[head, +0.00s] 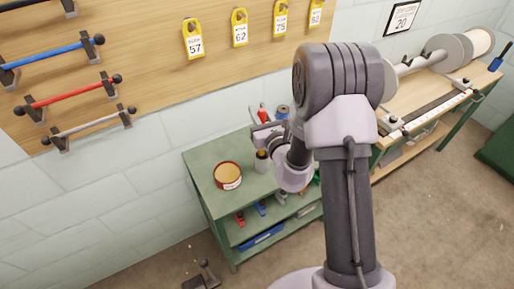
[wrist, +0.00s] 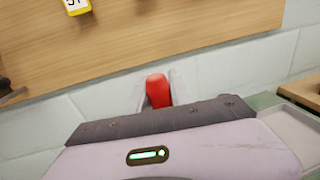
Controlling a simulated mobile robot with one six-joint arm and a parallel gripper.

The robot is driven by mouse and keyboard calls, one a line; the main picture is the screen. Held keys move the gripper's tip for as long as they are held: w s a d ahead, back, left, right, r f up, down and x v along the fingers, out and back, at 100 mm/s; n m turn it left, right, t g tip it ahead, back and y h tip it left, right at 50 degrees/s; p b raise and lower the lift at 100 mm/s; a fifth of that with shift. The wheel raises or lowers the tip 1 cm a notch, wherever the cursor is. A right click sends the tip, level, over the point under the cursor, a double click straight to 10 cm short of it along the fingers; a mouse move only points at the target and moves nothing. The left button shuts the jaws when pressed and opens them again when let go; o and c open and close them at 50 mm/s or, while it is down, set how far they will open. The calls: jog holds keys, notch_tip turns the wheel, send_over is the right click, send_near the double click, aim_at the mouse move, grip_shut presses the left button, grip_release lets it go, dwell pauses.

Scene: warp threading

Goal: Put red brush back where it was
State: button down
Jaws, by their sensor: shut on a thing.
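The red brush shows in the wrist view as an upright red handle (wrist: 158,91) rising beyond the edge of my gripper's body. In the head view its red top (head: 262,113) stands just above my gripper (head: 264,131), over the back of the green workbench (head: 207,187). My gripper is shut on the brush. A grey cylindrical cup (head: 262,161) stands on the bench top just below the gripper in the head view. I cannot tell whether the brush touches anything else.
An open tin (head: 228,175) with orange-brown contents stands left on the bench. Small red (head: 239,218) and blue (head: 261,208) items lie on the shelf below. A wooden pegboard (head: 150,60) with coloured bars and yellow number tags is behind. A roller table (head: 430,85) stands right.

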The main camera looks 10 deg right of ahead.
jog(key=f+b, duration=0.1)
jog(key=f, duration=0.1)
jog(key=f+b, duration=0.1)
jog(key=f, duration=0.2)
jog(key=s+f+b, duration=0.1)
jog(key=f, duration=0.2)
jog(key=shift+d, duration=0.15)
jog(key=shift+r, duration=0.25)
jog(key=c, duration=1.6)
grip_release()
jog(key=shift+f, duration=0.25)
jog(key=o, duration=0.4)
jog(key=shift+w, duration=0.1)
jog(key=shift+r, duration=0.15)
